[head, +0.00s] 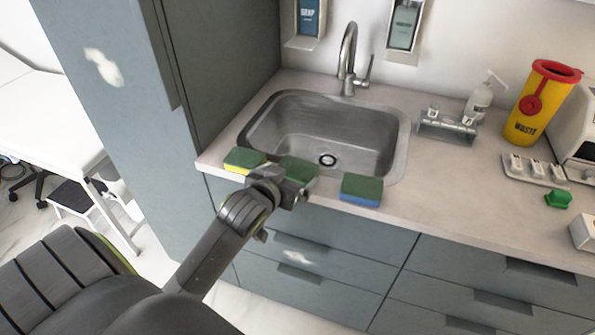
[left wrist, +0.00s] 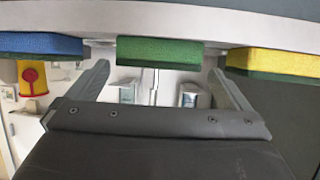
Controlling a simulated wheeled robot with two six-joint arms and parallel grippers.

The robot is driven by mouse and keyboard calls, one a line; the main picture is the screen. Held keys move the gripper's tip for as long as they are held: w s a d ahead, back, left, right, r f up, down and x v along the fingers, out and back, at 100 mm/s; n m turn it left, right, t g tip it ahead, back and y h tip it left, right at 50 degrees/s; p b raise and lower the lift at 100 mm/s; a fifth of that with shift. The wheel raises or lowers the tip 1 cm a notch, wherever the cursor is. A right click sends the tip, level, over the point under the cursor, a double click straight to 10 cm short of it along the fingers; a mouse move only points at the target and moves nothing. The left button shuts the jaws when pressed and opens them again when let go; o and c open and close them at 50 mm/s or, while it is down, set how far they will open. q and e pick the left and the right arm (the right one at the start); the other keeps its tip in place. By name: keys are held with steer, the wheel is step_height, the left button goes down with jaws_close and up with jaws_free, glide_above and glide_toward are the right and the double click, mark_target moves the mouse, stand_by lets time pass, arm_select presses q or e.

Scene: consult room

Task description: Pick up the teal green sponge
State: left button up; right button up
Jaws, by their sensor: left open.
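The teal green sponge (head: 301,168) lies on the counter's front edge strip, in the middle of a row of three sponges. My left gripper (head: 291,184) is at its near side and hides part of it in the head view. In the left wrist view, which looks upside down, the green sponge (left wrist: 160,52) appears centred between the two spread fingertips of my left gripper (left wrist: 158,72). The gripper is open and holds nothing. I cannot tell whether the fingers touch the sponge. My right gripper is in neither view.
A green-topped yellow sponge (head: 244,161) lies close on the left, a green-topped blue sponge (head: 361,191) on the right. The sink (head: 385,150) opens behind the row. A rack (head: 447,128), pump bottle (head: 480,98) and yellow waste bin (head: 533,108) stand further right.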

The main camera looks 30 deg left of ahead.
mark_target(294, 173)
arm_select(q)
steer(key=shift+p+x, duration=0.3)
steer(key=shift+x, duration=2.3)
steer(key=c, duration=0.8)
